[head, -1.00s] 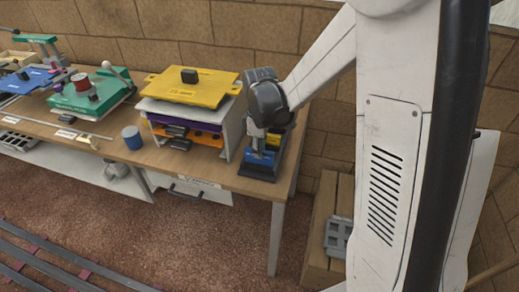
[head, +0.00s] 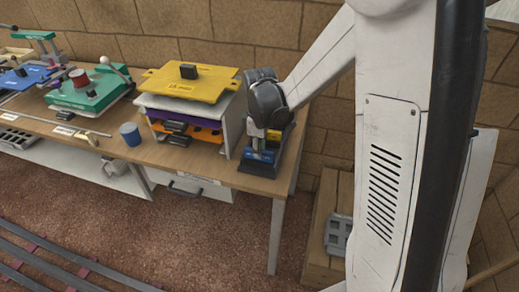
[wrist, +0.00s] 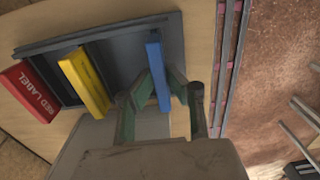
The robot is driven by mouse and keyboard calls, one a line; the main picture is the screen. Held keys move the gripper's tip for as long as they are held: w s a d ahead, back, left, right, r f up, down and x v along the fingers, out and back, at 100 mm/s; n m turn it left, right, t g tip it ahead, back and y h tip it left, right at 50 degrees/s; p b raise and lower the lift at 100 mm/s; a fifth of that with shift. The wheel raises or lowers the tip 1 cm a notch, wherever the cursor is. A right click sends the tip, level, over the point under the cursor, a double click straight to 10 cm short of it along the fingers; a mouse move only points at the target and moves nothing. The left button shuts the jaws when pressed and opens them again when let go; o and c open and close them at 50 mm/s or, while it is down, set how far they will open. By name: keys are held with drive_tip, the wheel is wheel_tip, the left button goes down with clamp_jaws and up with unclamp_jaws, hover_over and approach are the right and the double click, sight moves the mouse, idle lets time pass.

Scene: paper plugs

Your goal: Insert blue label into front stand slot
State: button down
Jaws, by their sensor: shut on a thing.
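My gripper (wrist: 160,92) is shut on the blue label (wrist: 157,72), with a finger on each side of it. In the wrist view the label is at the right end of the dark stand (wrist: 120,52), over its front part. I cannot tell whether its lower edge is inside the front slot or just above it. The yellow label (wrist: 84,82) and the red label (wrist: 32,90) stand side by side to the left. In the head view my gripper (head: 266,140) points down over the stand (head: 262,168) at the table's right end.
A shelf unit (head: 228,140) with a yellow plate (head: 190,84) on top stands just left of the stand. The table's front and right edges are close to the stand.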

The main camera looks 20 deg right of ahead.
drive_tip(key=c, duration=1.6)
unclamp_jaws()
drive_tip(key=shift+c, duration=0.2)
drive_tip(key=shift+r, duration=0.2)
drive_tip(key=shift+r+p, duration=1.65)
drive_tip(key=shift+r, duration=0.95)
wheel_tip(320, 180, up, 12)
drive_tip(key=s+r+m+t, duration=0.2)
drive_tip(key=s+m, duration=0.3)
drive_tip(key=s, duration=0.5)
drive_tip(key=s+r+m+t, duration=0.1)
drive_tip(key=s+m+t, duration=0.4)
drive_tip(key=s, duration=0.5)
drive_tip(key=shift+s+r+m, duration=0.15)
drive_tip(key=shift+r+m, duration=0.2)
drive_tip(key=shift+m, duration=0.15)
